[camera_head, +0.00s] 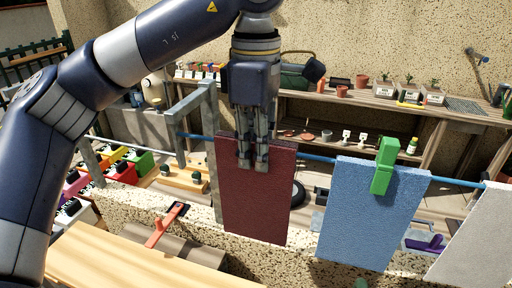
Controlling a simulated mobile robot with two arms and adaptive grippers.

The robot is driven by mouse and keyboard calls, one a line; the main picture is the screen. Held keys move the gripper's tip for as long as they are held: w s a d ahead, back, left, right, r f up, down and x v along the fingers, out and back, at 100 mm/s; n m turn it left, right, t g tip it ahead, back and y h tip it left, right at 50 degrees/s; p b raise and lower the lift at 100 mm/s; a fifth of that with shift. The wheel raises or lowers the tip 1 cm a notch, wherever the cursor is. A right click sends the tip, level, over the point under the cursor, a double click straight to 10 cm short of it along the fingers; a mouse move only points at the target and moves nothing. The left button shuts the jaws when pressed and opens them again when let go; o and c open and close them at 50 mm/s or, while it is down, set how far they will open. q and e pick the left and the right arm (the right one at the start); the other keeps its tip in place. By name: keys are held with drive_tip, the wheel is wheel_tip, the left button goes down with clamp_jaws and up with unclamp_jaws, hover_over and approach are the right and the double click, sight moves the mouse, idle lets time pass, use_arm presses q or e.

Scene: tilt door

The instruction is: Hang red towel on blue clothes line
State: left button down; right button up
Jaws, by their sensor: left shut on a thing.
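A dark red towel (255,205) hangs flat and upright in the middle of the head view. My left gripper (253,165) comes down from above and is shut on its top edge. The blue clothes line (318,158) runs across behind or at the towel's top; I cannot tell whether the towel touches it. A blue towel (365,220) hangs on the line to the right, with a green clothespin (384,166) on it. My right gripper is not in view.
A white towel (483,240) hangs at the far right. A grey metal frame (210,140) stands left of the red towel. A speckled low wall (130,210) and wooden surface (110,265) lie in front. A shelf with pots (360,100) stands behind.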

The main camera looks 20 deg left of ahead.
use_arm(q)
drive_tip(key=shift+f, duration=0.3)
drive_tip(key=c, duration=1.5)
unclamp_jaws()
drive_tip(key=shift+r, duration=0.1)
drive_tip(key=shift+c, duration=0.2)
